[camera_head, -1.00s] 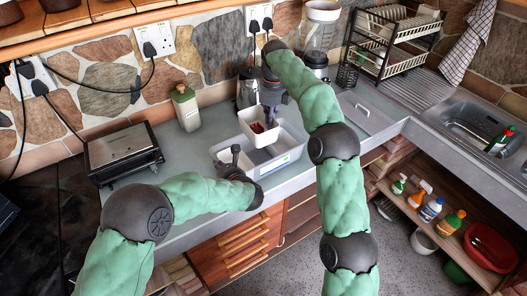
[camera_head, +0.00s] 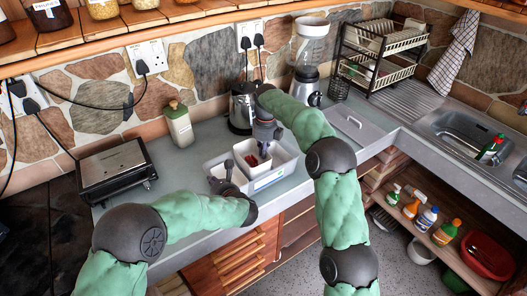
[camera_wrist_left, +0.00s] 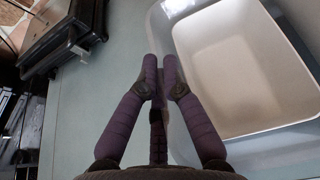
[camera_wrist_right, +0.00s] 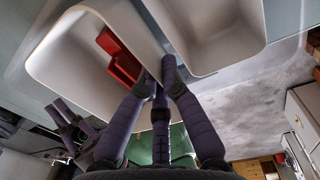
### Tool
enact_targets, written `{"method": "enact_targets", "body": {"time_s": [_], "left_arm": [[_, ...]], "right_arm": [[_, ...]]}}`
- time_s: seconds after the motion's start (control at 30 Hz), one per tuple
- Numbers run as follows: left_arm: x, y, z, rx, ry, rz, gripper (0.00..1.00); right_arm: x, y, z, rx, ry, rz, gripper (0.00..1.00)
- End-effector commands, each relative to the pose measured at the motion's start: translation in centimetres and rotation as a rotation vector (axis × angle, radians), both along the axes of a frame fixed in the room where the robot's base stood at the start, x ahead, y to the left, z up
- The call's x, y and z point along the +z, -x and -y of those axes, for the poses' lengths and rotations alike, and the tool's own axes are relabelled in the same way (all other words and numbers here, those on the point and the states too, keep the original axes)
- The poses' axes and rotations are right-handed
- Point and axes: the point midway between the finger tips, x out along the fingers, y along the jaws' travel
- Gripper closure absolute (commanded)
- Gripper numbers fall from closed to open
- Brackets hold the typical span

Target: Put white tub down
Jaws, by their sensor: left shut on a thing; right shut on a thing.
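A small white tub (camera_head: 243,151) holds a red object (camera_head: 252,160). My right gripper (camera_head: 265,147) is shut on the tub's rim from above. The right wrist view shows the tub (camera_wrist_right: 62,62) with the red object (camera_wrist_right: 120,55) inside. My left gripper (camera_head: 224,181) is shut on the container's left rim, which also shows in the left wrist view (camera_wrist_left: 165,42).
A kettle (camera_head: 240,107) and a blender (camera_head: 306,84) stand behind. A grey lid-like panel (camera_head: 354,124) lies to the right, before the dish rack (camera_head: 382,65) and sink (camera_head: 462,133).

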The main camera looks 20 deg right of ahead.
Motion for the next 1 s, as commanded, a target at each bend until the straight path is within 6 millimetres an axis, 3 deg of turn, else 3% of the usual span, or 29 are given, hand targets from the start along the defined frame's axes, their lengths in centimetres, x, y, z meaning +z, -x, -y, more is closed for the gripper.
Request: {"method": "enact_targets", "body": {"time_s": [0.53, 0.6, 0.63, 1.0], "left_arm": [[-0.3, 0.1, 0.0, -0.002, -0.003, -0.006, 1.00], [-0.3, 0.1, 0.0, -0.002, -0.003, -0.006, 1.00], [-0.3, 0.1, 0.0, -0.002, -0.003, -0.006, 1.00], [-0.3, 0.1, 0.0, -0.002, -0.002, -0.007, 1.00]], "right_arm": [[-1.2, 0.0, 0.0, 0.000, 0.000, 0.000, 1.00], [-1.2, 0.0, 0.0, 0.000, 0.000, -0.001, 0.74], [-1.2, 0.0, 0.0, 0.000, 0.000, 0.000, 0.70], [-0.9, 0.0, 0.0, 0.000, 0.000, 0.000, 0.70]]}}
